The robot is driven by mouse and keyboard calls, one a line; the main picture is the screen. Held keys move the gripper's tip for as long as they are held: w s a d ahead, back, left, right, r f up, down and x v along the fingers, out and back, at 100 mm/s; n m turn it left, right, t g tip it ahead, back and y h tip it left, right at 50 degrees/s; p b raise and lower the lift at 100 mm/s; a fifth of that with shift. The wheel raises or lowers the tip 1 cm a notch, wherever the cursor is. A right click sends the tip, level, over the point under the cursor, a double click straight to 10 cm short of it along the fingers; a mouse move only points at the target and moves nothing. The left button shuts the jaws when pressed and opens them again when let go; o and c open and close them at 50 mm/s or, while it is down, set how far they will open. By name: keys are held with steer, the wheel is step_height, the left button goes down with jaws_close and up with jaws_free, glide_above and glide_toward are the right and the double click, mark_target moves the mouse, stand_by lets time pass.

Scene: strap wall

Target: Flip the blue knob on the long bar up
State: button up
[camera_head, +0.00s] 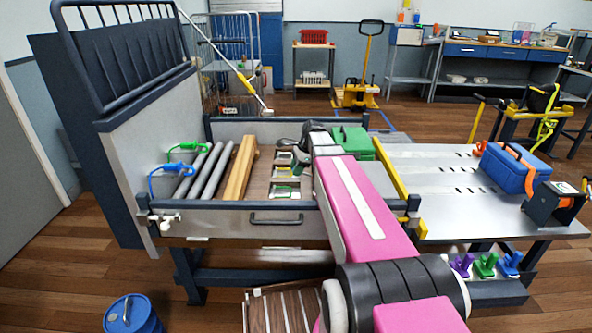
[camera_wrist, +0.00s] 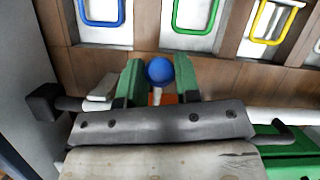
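The blue knob (camera_wrist: 159,70) is a small round ball with a pale stem and an orange piece below it. It lies between the two green finger pads of my gripper (camera_wrist: 160,78), in the wrist view. The pads stand apart with a narrow gap beside the knob, so my gripper is open around it; contact cannot be told. In the head view my gripper (camera_head: 299,155) is over the grey-framed table, beside the small panels, and the knob cannot be made out there. The long bar is mostly hidden by my gripper, so its extent cannot be told.
Small panels with blue (camera_wrist: 101,22), green (camera_wrist: 195,30) and yellow (camera_wrist: 262,40) loops line the wood beyond the fingers. A green box (camera_head: 352,141) stands right of my gripper. Grey rollers (camera_head: 205,172) and a wooden beam (camera_head: 241,168) lie to the left.

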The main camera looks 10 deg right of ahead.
steer(key=o, duration=0.4)
steer(key=v, duration=1)
steer(key=shift+d+r, duration=0.1)
steer(key=shift+r, duration=0.25)
steer(key=shift+s, duration=0.1)
